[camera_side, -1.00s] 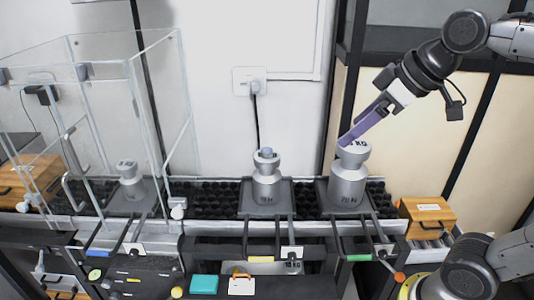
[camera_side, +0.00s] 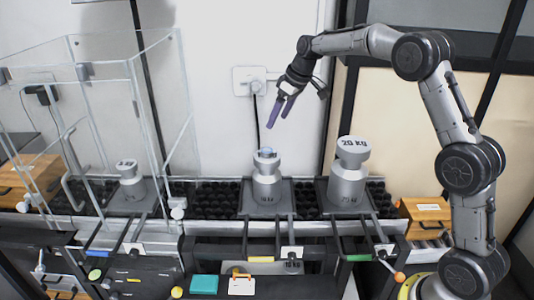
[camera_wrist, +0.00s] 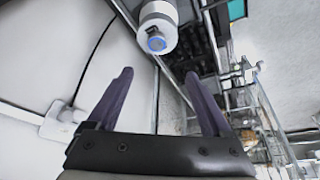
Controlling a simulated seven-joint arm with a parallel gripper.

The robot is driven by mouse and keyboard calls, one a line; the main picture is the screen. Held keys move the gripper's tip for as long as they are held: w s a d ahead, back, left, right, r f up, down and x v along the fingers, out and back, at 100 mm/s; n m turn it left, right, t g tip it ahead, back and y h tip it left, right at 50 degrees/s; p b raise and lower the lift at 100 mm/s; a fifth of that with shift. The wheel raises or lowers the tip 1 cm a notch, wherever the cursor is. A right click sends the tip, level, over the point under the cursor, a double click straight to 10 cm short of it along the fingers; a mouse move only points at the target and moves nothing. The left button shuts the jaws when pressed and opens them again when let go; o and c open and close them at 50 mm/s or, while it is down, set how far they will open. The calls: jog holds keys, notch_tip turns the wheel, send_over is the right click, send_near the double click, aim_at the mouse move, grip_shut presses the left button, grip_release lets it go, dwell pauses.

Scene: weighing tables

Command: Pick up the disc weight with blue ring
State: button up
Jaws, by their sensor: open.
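The disc weight with blue ring (camera_side: 266,153) lies on top of the middle metal weight (camera_side: 267,187). In the wrist view the disc's blue ring (camera_wrist: 156,44) faces the camera, with the white-looking top of the middle weight (camera_wrist: 157,17) around and behind it. My gripper (camera_side: 276,122) is open and empty, above the disc and apart from it. In the wrist view its two purple fingers (camera_wrist: 158,74) are spread wide, and the disc appears beyond the tips, roughly centred between them.
A larger weight marked 20 KG (camera_side: 348,178) stands to the right. A wall socket (camera_side: 249,81) and cable are behind my gripper. A wooden box (camera_side: 427,215) sits at far right.

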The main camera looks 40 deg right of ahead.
send_over(267, 150)
jog(key=s, duration=0.2)
notch_tip(267, 150, down, 8)
jog(key=shift+a+r, duration=0.15)
jog(key=shift+r, duration=0.1)
jog(key=f, duration=0.3)
jog(key=w+f, duration=0.1)
jog(key=shift+d+f, duration=0.25)
jog(key=shift+f, duration=0.05)
jog(key=shift+w+f, duration=0.1)
jog(key=shift+f, duration=0.2)
jog(key=shift+r, duration=0.1)
grip_shut()
